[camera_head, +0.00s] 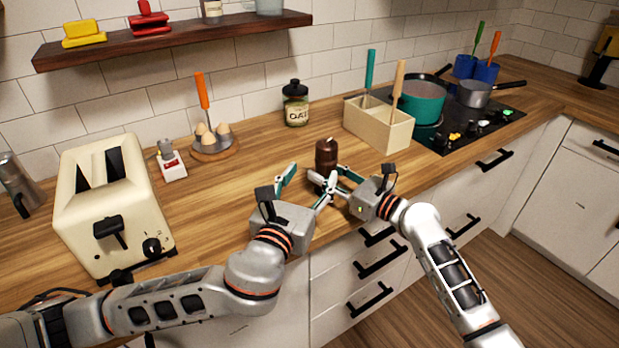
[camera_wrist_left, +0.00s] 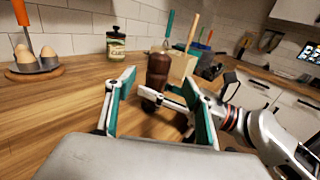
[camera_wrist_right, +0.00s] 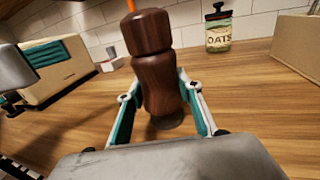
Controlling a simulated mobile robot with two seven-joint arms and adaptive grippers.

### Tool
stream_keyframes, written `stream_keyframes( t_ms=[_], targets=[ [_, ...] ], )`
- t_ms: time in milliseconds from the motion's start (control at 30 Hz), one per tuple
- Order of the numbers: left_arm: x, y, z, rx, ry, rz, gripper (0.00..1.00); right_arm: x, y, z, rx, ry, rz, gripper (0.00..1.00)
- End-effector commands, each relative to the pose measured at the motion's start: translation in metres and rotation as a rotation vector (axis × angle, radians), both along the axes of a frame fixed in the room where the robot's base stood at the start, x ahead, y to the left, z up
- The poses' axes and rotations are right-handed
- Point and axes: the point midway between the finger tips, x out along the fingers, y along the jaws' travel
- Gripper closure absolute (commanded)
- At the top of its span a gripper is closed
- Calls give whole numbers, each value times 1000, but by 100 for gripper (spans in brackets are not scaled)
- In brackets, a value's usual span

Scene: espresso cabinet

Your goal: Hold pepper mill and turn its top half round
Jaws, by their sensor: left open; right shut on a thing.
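A dark brown wooden pepper mill (camera_head: 326,156) stands upright on the counter near its front edge. My right gripper (camera_head: 330,180) is shut around its lower body; the right wrist view shows the mill (camera_wrist_right: 157,75) between the two teal-padded fingers, with its rounded top above them. My left gripper (camera_head: 305,188) is open and empty, to the left of the mill and in front of it. In the left wrist view the mill (camera_wrist_left: 158,72) stands beyond the open left fingers (camera_wrist_left: 160,100), apart from them.
An oats jar (camera_head: 296,104) stands behind the mill. A wooden utensil box (camera_head: 380,128) is at its right, before the stove with a teal pot (camera_head: 423,100). An egg holder (camera_head: 214,146), a small white-and-red item (camera_head: 171,163) and a cream toaster (camera_head: 110,205) stand left.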

Motion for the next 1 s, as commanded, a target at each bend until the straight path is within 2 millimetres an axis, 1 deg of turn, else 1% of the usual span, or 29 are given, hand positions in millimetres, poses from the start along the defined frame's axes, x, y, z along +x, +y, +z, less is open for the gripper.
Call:
stream_keyframes(
  t_ms=[367, 467, 567, 700, 833, 900, 933, 1000],
  targets=[
    [-1, 1, 3, 1, -4, -3, 47, 0, 1, -1, 0, 1, 1, 100],
    [-1, 4, 12, 7, -20, -22, 47, 0, 1, -1, 0, 1, 1, 100],
    [-2, 8, 32, 15, -47, -63, 47, 0, 0, -1, 0, 1, 1, 100],
    [-6, 2, 51, 38, -60, -159, 47, 0, 0, -1, 0, 1, 1, 100],
    [-11, 3, 67, 62, -57, -237, 47, 0, 0, -1, 0, 1, 1, 100],
    [-14, 4, 71, 76, -46, -274, 47, 0, 0, -1, 0, 1, 1, 100],
    [-13, -3, 68, 82, -31, -297, 47, 0, 0, -1, 0, 1, 1, 100],
    [-11, -10, 63, 99, -1, -338, 47, 0, 0, -1, 0, 1, 1, 100]
  ],
)
